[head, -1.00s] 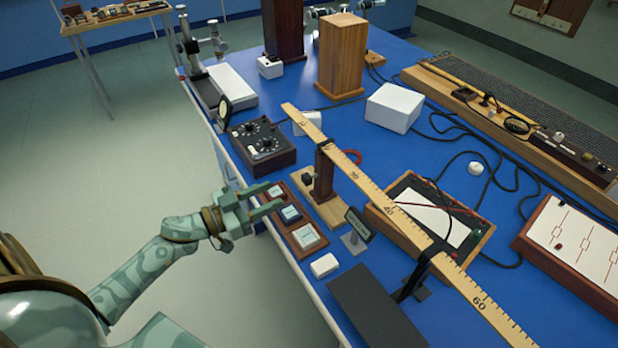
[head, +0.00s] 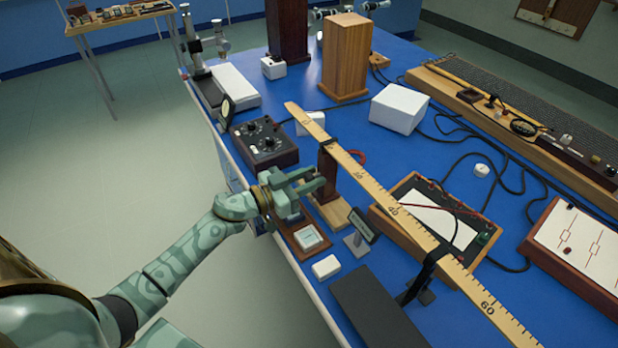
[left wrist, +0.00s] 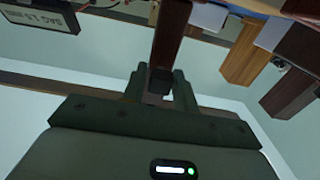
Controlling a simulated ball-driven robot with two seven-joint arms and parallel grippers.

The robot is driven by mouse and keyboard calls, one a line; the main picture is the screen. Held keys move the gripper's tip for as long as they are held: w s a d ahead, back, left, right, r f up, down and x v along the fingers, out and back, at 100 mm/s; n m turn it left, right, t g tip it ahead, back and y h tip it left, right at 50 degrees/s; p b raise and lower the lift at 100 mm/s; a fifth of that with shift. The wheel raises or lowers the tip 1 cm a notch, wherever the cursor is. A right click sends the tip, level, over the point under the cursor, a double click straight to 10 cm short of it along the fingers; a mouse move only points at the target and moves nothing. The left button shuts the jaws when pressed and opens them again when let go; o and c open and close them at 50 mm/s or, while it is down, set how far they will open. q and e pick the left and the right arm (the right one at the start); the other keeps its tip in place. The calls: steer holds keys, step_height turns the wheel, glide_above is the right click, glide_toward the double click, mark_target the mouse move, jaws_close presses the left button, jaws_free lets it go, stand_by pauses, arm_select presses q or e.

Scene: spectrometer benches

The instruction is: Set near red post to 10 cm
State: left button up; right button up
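The near red post (head: 327,170) is a short dark red upright on a pale wooden base (head: 328,212). My right gripper is out of view.
A button box (head: 308,238) lies partly under my left gripper. A small sign (head: 362,225) stands to its right; its label reads SAG 1.5 mm in the left wrist view (left wrist: 40,14). A dial box (head: 263,143) is behind. A black stand (head: 420,278) holds the ruler's other part.

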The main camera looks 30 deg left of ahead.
arm_select(q)
jaws_close()
steer(key=w+a+b, duration=0.1)
steer(key=w+a, duration=0.3)
steer(key=a, duration=0.4)
steer(key=shift+w+b, duration=0.35)
steer(key=shift+b, duration=0.05)
steer(key=o, duration=0.5)
jaws_free()
steer(key=shift+a+r, duration=0.1)
steer(key=o, duration=0.3)
steer(key=shift+a, duration=0.1)
